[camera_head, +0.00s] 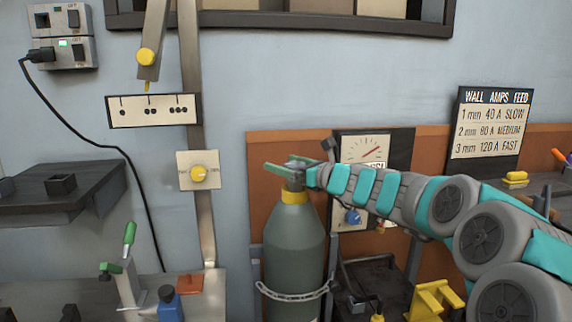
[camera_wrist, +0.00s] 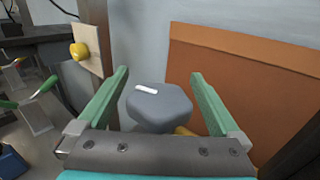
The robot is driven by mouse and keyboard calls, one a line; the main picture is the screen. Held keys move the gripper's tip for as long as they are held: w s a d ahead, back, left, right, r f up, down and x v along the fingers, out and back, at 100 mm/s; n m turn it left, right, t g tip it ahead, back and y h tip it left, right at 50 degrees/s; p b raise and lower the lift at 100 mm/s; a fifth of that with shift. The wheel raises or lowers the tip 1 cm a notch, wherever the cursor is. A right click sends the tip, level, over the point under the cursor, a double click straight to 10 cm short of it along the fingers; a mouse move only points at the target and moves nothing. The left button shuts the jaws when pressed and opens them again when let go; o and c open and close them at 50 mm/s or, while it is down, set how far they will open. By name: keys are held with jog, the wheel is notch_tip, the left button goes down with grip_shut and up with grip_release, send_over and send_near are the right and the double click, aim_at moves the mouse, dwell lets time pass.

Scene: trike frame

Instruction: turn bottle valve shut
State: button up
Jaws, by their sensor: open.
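The gas bottle (camera_head: 294,245) stands upright in the head view, grey-green with a yellow collar (camera_head: 295,196) and a chain around its lower body. Its valve knob (camera_wrist: 160,108) is a grey, many-sided cap with a short white mark on top. My gripper (camera_head: 282,167) is at the top of the bottle. In the wrist view my gripper (camera_wrist: 160,75) is open, one green finger on each side of the knob, with gaps visible on both sides. In the head view the knob is mostly hidden by my gripper.
A gauge panel (camera_head: 362,148) is on the wall right behind my arm. A yellow dial (camera_head: 198,172) on a plate is left of the bottle. Green-handled clamps (camera_head: 128,236) and a blue bottle (camera_head: 168,303) stand at lower left. A brown board (camera_wrist: 245,90) is behind the knob.

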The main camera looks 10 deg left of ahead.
jog(key=c, duration=1.3)
jog(key=shift+c, duration=0.2)
